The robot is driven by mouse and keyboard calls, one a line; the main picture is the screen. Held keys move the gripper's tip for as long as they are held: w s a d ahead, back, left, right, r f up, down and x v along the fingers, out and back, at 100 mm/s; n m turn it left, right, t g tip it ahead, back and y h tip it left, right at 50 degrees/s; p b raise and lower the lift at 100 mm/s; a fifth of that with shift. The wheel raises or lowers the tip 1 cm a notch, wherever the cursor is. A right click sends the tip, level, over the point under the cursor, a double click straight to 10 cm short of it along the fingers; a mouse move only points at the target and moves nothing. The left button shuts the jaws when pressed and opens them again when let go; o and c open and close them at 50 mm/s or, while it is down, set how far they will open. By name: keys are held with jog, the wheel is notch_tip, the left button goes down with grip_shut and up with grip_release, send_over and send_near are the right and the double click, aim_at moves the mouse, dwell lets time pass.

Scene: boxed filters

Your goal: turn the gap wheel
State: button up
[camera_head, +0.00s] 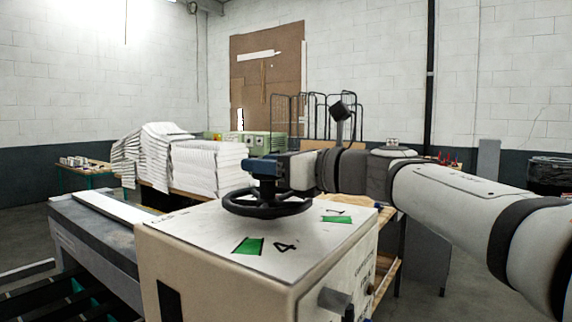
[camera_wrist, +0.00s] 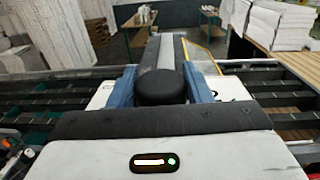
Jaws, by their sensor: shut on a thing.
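The black gap wheel (camera_head: 268,210) lies flat above the pale top of a box-shaped housing (camera_head: 210,235) in the head view. My gripper (camera_head: 266,166) reaches in from the right, level, over the middle of the wheel. In the wrist view, the blue fingers of my gripper (camera_wrist: 161,86) stand on both sides of a round black knob (camera_wrist: 161,87) and are shut on it. The knob appears to be the wheel's raised centre. Most of the wheel's rim is hidden in the wrist view.
Green marks (camera_head: 248,246) and a "4" (camera_head: 285,246) lie on the housing top. White stacks (camera_head: 210,168) stand behind, with a wire cage (camera_head: 305,115) beyond.

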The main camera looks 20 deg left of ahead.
aim_at(307, 202)
jog(key=shift+r, duration=0.1)
jog(key=o, duration=1.4)
jog(key=shift+s, duration=0.1)
jog(key=shift+d, duration=0.4)
jog(key=d, duration=0.2)
jog(key=d+b, duration=0.1)
jog(key=d, duration=0.1)
jog(key=s+d, duration=0.1)
jog(key=d, duration=0.2)
jog(key=shift+b, duration=0.35)
jog(key=shift+a, duration=0.1)
